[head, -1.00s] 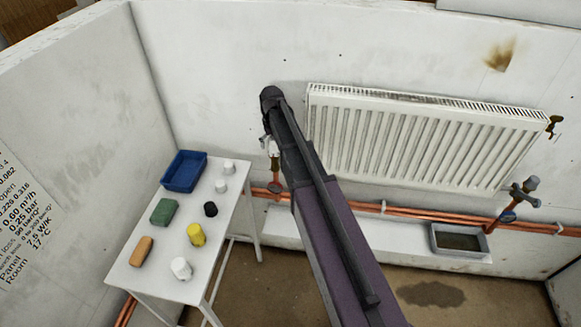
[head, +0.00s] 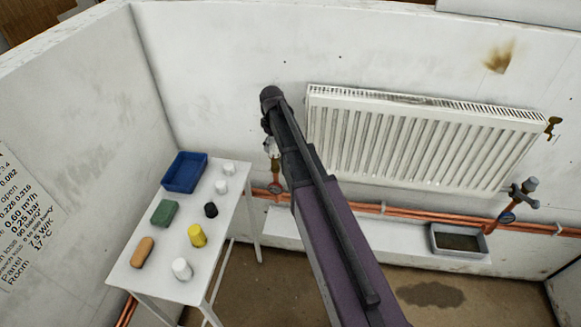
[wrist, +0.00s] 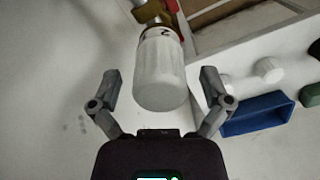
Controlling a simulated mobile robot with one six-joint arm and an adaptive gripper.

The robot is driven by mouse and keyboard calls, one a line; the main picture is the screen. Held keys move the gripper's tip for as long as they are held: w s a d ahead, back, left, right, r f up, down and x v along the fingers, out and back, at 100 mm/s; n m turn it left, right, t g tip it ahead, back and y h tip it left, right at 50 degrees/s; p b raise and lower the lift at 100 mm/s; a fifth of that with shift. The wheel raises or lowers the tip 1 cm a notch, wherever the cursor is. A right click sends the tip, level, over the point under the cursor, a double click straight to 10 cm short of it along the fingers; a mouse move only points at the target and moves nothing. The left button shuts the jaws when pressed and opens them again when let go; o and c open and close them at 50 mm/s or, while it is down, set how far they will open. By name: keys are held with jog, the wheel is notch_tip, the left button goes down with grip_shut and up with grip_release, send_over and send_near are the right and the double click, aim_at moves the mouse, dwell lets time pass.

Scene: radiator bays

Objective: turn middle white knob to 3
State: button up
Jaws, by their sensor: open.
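A white ribbed knob (wrist: 160,72) sits on a brass valve fitting in the wrist view. A dark numeral, which looks like a 2, shows near its fitting end. My gripper (wrist: 160,80) is open, with one finger on each side of the knob and visible gaps between. In the head view, my arm largely hides the valve (head: 271,150) at the radiator's left end. The knob's pointer mark cannot be made out.
The white radiator (head: 420,140) is right of my arm, with copper pipes (head: 400,212) below. A white table (head: 190,228) at left holds a blue tray (head: 184,158), a green block (head: 164,213), a yellow cap (head: 197,236) and loose white caps (head: 182,268).

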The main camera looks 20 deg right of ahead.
jog(key=shift+r+p, duration=6.25)
jog(key=shift+r, duration=0.4)
jog(key=s+f+m+b, duration=0.2)
jog(key=s+m, duration=0.5)
jog(key=s, duration=1.6)
jog(key=shift+s+a+m, duration=0.3)
jog(key=shift+s+a, duration=0.05)
jog(key=shift+a, duration=0.1)
jog(key=shift+f, duration=0.1)
